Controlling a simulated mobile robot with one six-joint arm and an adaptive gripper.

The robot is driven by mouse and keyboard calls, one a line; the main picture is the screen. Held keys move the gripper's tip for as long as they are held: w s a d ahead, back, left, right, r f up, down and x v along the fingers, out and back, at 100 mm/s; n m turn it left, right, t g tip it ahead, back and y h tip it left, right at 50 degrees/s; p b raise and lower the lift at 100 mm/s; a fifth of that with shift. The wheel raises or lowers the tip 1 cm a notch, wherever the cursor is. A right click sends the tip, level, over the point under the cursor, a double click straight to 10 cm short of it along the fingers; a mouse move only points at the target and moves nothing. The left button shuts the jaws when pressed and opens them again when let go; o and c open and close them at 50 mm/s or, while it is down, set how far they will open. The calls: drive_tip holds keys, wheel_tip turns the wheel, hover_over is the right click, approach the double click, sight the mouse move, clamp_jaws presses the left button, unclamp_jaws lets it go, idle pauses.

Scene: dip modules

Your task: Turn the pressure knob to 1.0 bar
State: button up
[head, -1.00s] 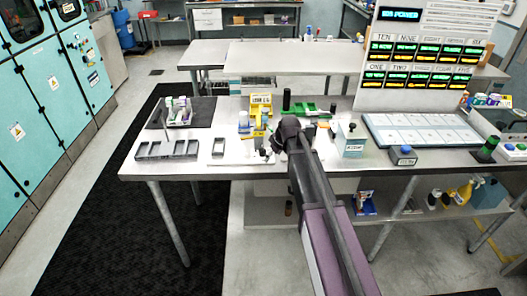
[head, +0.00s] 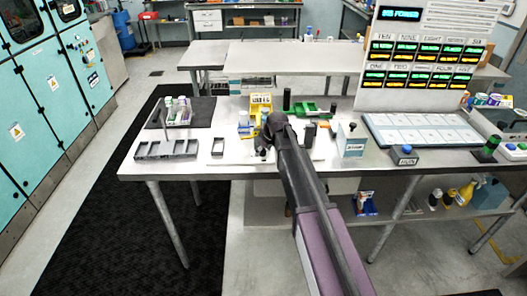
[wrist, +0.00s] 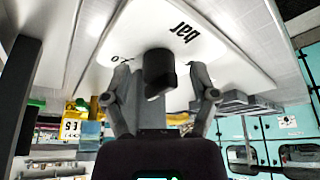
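The dark pressure knob (wrist: 158,72) shows in the wrist view, standing on a white plate (wrist: 222,48) printed "bar"; part of another marking shows near its left, but the set value is not readable. My gripper (wrist: 160,76) is open, with one finger on each side of the knob and visible gaps to both. I cannot tell how far the fingertips are from the plate. In the head view my gripper (head: 266,136) is over the workbench and my arm hides the knob.
Yellow bins (head: 261,104) and a green tray (head: 314,112) stand behind my gripper. A grey divided holder (head: 167,149) lies to the left and a white-blue box (head: 351,141) stands to the right. A display board (head: 425,50) rises at the back right of the workbench (head: 205,168).

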clamp_jaws()
drive_tip(key=shift+n, duration=0.3)
drive_tip(key=n, duration=0.2)
drive_tip(key=n+g+y, duration=0.1)
drive_tip(key=n, duration=0.1)
drive_tip(key=shift+w+d+n+g, duration=0.1)
drive_tip(key=shift+w+n+g, duration=0.05)
drive_tip(key=shift+n+g, duration=0.75)
drive_tip(key=shift+n, duration=1)
